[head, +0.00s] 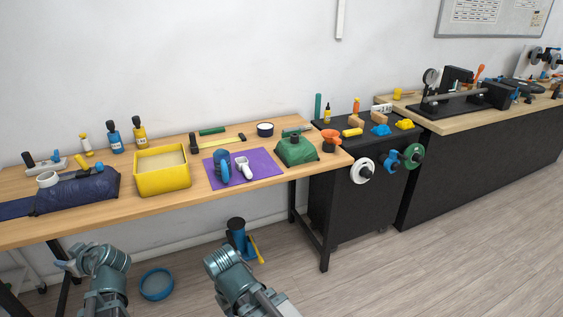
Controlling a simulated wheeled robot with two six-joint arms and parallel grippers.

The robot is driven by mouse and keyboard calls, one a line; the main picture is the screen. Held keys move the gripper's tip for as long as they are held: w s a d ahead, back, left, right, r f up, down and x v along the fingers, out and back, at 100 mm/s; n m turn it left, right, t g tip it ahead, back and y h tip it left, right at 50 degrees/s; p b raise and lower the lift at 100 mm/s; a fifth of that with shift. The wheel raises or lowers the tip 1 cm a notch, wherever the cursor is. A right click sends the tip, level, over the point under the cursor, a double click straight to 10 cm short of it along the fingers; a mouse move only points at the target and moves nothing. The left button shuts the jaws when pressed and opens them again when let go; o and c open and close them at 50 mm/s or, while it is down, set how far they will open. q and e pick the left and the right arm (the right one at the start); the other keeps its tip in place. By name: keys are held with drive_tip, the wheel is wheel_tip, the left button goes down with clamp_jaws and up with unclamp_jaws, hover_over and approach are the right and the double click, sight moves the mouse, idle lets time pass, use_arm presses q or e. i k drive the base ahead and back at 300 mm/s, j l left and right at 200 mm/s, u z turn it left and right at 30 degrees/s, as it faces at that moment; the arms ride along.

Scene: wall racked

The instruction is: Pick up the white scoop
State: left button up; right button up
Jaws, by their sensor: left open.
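A small white scoop-like piece (244,167) lies on the purple mat (262,161) on the long wooden table, just right of a blue tool (221,167). Its exact shape is hard to make out at this size. My left gripper (65,265) is open at the lower left, low in front of the table and well away from the mat. It appears small and holds nothing that I can see. My right arm shows at the bottom middle, but its gripper cannot be made out.
A yellow bin (162,181) stands left of the mat and a green funnel-like piece (297,151) right of it. A navy bag (77,190) lies at the left. A black cabinet (350,205) adjoins the table's right end.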

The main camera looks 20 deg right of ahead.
sight(242, 164)
drive_tip(key=i+z, duration=0.15)
drive_tip(key=z, duration=0.25)
drive_tip(key=i+z, duration=0.2)
drive_tip(key=z, duration=0.15)
drive_tip(key=i+j+z, duration=0.15)
drive_tip(key=z, duration=0.25)
drive_tip(key=i+j+z, duration=0.15)
drive_tip(key=z, duration=0.2)
